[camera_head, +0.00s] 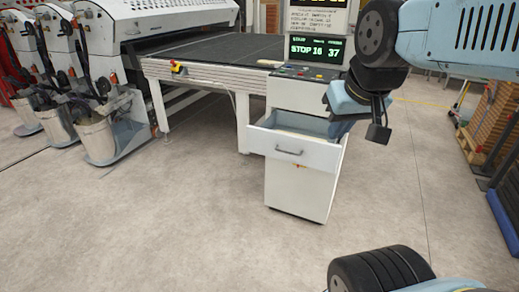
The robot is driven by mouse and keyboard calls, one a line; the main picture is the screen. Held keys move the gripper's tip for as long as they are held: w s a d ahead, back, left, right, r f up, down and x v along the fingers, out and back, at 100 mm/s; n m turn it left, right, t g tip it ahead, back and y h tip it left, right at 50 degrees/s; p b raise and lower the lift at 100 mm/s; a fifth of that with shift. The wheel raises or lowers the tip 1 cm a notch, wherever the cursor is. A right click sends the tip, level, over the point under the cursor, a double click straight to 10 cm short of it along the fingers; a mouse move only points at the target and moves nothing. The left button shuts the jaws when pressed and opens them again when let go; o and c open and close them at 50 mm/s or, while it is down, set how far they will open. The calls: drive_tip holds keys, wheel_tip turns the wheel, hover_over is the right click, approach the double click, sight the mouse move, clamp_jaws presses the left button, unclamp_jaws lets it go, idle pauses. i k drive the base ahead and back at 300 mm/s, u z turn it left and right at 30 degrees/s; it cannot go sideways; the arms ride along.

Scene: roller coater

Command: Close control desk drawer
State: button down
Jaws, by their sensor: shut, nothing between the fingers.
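The control desk (300,190) is a white cabinet at the end of the roller coater's table, right of the picture's middle. Its drawer (292,151) is pulled out toward me, with a grey handle on the white front and an open top. My gripper (378,134) hangs at the drawer's right, near its right rear side, at about drawer height. Its fingers are dark and together, with nothing held. I cannot tell whether it touches the drawer or cabinet.
A display (316,50) reading STOP stands on the desk. The conveyor table (215,52) extends behind and left. Several buckets (97,140) stand by machine units at left. Stacked pallets (490,115) stand at right. The floor (190,225) before the desk is clear.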

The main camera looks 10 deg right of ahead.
sight(264, 141)
drive_tip(key=z, duration=0.55)
drive_tip(key=i, duration=1)
drive_tip(key=u, duration=0.05)
